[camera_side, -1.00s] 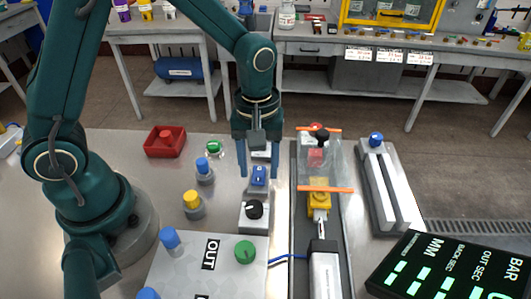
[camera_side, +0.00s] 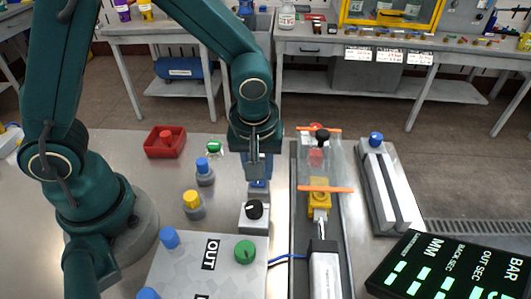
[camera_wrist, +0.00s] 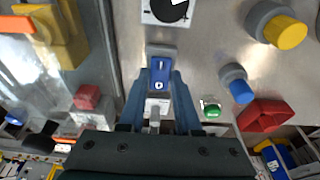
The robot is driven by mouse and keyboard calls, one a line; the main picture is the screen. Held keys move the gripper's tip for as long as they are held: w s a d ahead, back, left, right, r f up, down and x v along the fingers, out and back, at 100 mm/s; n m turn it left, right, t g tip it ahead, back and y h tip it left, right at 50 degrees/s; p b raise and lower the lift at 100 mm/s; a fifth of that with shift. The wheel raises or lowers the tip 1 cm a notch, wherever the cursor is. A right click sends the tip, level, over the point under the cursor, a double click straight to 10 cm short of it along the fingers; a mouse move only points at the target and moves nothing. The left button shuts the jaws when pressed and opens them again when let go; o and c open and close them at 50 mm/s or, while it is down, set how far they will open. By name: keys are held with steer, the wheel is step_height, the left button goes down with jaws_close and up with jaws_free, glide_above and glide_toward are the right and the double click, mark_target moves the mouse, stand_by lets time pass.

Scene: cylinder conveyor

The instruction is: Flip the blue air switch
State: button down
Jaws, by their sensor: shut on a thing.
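The blue air switch (camera_wrist: 160,72) is a small blue rocker with white markings, set in a grey housing, in the middle of the wrist view. In the side view my gripper (camera_side: 258,180) is right above it and hides most of it. In the wrist view my gripper (camera_wrist: 160,85) has its two blue fingers on either side of the switch, shut on it. The exact contact at the fingertips is hard to see.
A black knob (camera_side: 254,209) on a white box stands just in front. A yellow button (camera_side: 192,199) and a blue button (camera_side: 203,166) stand left. A conveyor with a clear cover (camera_side: 325,165) runs close on the right. A red tray (camera_side: 165,148) sits farther left.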

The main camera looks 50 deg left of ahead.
mark_target(258, 182)
steer(key=c, duration=0.6)
jaws_free()
steer(key=shift+s+d+r, duration=0.1)
steer(key=shift+s+r, duration=0.05)
steer(key=shift+r, duration=0.7)
steer(key=shift+s+d+r, duration=0.1)
steer(key=shift+d+r, duration=0.05)
steer(key=shift+r, duration=0.65)
steer(key=shift+s+d+r, duration=0.1)
steer(key=shift+s+r, duration=0.05)
steer(key=shift+r, duration=0.7)
